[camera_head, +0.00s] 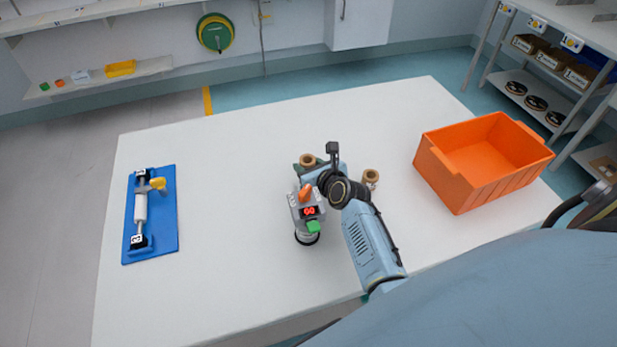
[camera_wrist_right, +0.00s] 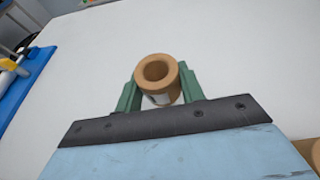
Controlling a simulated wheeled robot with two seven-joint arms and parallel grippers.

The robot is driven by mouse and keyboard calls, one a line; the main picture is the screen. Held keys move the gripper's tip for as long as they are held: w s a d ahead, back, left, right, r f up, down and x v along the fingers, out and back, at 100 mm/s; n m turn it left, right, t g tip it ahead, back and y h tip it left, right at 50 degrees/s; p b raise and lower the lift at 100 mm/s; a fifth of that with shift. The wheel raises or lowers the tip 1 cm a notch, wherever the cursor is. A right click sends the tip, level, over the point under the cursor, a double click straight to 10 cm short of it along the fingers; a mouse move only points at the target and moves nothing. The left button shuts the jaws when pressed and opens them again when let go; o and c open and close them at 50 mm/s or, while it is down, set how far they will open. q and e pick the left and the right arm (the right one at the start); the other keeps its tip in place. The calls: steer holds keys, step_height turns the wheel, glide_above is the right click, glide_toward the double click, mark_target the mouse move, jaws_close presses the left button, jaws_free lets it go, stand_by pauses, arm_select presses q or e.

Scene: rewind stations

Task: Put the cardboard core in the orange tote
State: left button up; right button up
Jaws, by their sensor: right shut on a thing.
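A tan cardboard core (camera_head: 307,159) stands upright between the green fingers of my right gripper (camera_head: 309,165), near the middle of the white table. In the right wrist view, the fingers of the right gripper (camera_wrist_right: 160,88) are shut on this core (camera_wrist_right: 157,92), one on each side, and its hollow top faces up. I cannot tell whether it touches the table. A second tan core (camera_head: 371,177) is just right of my right wrist. The orange tote (camera_head: 482,172) is at the table's right side, open and seemingly empty. My left gripper does not show.
A grey device with a red display (camera_head: 308,211) shows just in front of the held core. A blue board (camera_head: 151,244) with a white roller lies at the left. The table (camera_head: 235,160) is clear between them and at the back. Shelves (camera_head: 560,85) stand behind the tote.

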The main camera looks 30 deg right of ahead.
steer(key=shift+f+b, duration=0.65)
steer(key=shift+f, duration=1.1)
steer(key=shift+f, duration=0.1)
steer(key=o, duration=0.9)
steer(key=shift+o, duration=0.2)
